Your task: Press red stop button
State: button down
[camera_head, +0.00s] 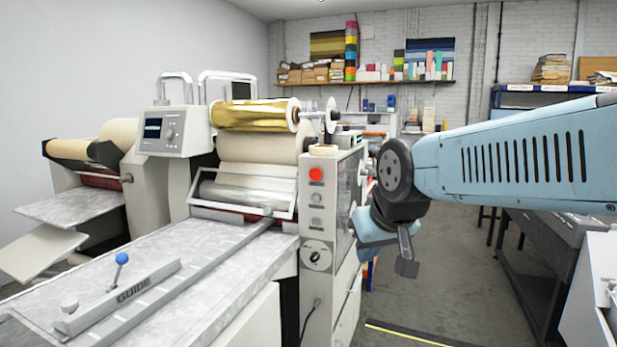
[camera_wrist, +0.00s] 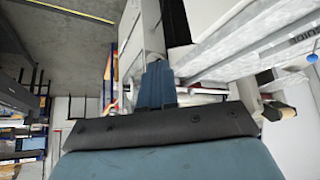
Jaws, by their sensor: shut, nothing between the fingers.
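The red stop button (camera_head: 316,174) is a round red knob at the top of the narrow control panel (camera_head: 314,232) on the front of the white machine, in the head view. Grey knobs and a round dial sit below it. My gripper (camera_head: 372,228) hangs at the end of my blue arm, right of the panel and lower than the button, apart from it. Its tips are partly hidden in the head view. In the wrist view my gripper (camera_wrist: 154,72) shows as a blue, shut pair of fingers with nothing held. I cannot make out the button there.
The guide bar (camera_head: 120,296) with a blue-topped knob lies on the machine's table at the left. A gold foil roll (camera_head: 254,116) sits above. A dark bench (camera_head: 549,252) stands at the right. Grey floor (camera_head: 435,290) is open between machine and bench.

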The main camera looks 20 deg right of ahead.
aim_at(313, 179)
jog(key=w+a+r+n+t+y, duration=0.1)
jog(key=w+n+t, duration=0.2)
jog(key=w, duration=1.6)
jog(key=w+a+r+n+t+y, duration=0.1)
jog(key=w+a+n+t, duration=0.1)
jog(key=w+t, duration=0.9)
jog(key=shift+w+r+n, duration=0.15)
jog(key=shift+w+n, duration=0.65)
jog(key=shift+w, duration=3.05)
jog(key=w+d, duration=0.1)
jog(key=w, duration=0.1)
jog(key=w+d, duration=0.4)
jog(key=w, duration=0.1)
jog(key=shift+w+d, duration=0.1)
jog(key=shift+d, duration=0.05)
jog(key=shift+w+d+r, duration=0.1)
jog(key=shift+w+d, duration=0.35)
jog(key=shift+w, duration=0.1)
jog(key=shift+s+a, duration=0.5)
jog(key=shift+s, duration=0.15)
